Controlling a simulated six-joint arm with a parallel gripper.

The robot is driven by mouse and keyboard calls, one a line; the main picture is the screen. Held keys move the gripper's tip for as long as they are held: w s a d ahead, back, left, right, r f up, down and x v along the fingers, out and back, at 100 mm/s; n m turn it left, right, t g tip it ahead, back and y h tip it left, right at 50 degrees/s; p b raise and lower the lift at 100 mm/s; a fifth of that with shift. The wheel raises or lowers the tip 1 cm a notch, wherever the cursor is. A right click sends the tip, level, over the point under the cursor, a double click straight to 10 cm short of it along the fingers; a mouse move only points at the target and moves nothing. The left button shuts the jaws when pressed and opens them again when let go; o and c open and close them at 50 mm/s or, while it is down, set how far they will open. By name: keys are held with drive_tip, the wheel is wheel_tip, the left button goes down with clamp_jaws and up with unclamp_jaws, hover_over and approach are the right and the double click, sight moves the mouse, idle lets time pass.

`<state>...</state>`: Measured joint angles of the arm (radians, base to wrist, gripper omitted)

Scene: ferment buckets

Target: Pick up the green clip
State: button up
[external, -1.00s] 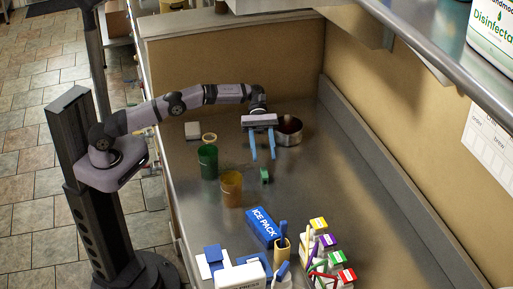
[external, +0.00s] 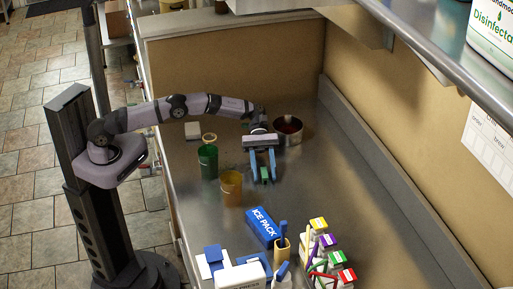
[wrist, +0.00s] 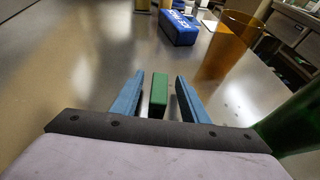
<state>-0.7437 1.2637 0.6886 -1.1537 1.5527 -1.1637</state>
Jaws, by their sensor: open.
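The green clip (external: 265,173) is a small green block on the steel counter, to the right of the orange bucket in the external view. In the wrist view the green clip (wrist: 158,95) stands between my two blue fingers. My gripper (external: 262,180) is open, with one finger on each side of the clip. In the wrist view my gripper (wrist: 160,95) shows a narrow gap on both sides of the clip.
An orange bucket (external: 231,190) and a green bucket (external: 208,162) stand to the left. A metal pot (external: 289,128) is behind my gripper. A blue ice pack (external: 263,226) lies in front. Several colour-topped boxes (external: 330,255) stand at the front. The counter to the right is clear.

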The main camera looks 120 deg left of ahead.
sight(264, 172)
clamp_jaws()
drive_tip(key=shift+r, duration=0.1)
idle(0.3)
wheel_tip(264, 172, up, 18)
drive_tip(key=p, duration=0.2)
idle(0.5)
